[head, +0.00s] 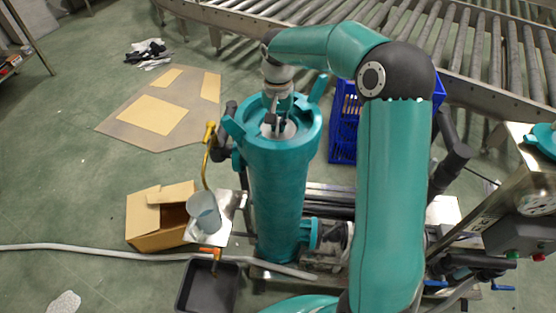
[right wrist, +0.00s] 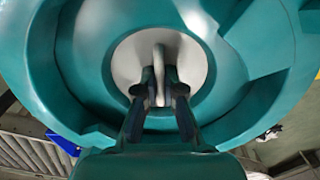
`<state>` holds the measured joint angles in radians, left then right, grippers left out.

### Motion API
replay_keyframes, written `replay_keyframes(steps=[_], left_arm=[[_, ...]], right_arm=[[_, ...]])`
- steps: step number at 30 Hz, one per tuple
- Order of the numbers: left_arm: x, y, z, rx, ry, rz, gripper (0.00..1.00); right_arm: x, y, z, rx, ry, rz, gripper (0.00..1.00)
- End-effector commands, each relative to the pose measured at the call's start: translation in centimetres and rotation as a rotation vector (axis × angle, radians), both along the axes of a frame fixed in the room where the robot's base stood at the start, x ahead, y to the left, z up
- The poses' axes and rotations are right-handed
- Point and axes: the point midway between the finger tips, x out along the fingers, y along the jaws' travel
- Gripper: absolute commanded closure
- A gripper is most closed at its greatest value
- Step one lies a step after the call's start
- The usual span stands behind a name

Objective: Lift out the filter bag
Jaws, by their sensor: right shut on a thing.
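The teal filter housing (head: 277,200) stands upright with its top open. Inside its mouth is the white top of the filter bag (head: 287,130) with an upright loop handle, which shows in the right wrist view (right wrist: 159,68). My right gripper (head: 272,122) reaches down into the mouth from above. In the right wrist view its two dark fingers (right wrist: 159,90) are shut on the handle, one on each side. The bag's top sits within the housing's ring. The rest of the bag is hidden inside the housing. My left gripper is not in view.
A clear jug (head: 204,212) stands on a metal platform by an open cardboard box (head: 150,222). A black tray (head: 205,288) is in front. A blue crate (head: 343,135) and a roller conveyor (head: 470,45) are behind. A grey hose (head: 110,254) crosses the floor.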

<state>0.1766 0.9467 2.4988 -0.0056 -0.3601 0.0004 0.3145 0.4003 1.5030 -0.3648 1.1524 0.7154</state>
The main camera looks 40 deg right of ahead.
Motion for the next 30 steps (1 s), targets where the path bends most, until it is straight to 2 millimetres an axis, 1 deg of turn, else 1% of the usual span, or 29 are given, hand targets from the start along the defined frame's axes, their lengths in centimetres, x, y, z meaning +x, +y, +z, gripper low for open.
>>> replay_keyframes(steps=[1, 30], left_arm=[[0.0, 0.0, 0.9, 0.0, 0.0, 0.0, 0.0], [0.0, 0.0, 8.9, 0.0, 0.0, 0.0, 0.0]], right_arm=[[0.0, 0.0, 1.1, 0.0, -0.001, 0.0, 1.0], [0.0, -0.1, 10.9, 0.0, -0.001, -0.002, 1.0]])
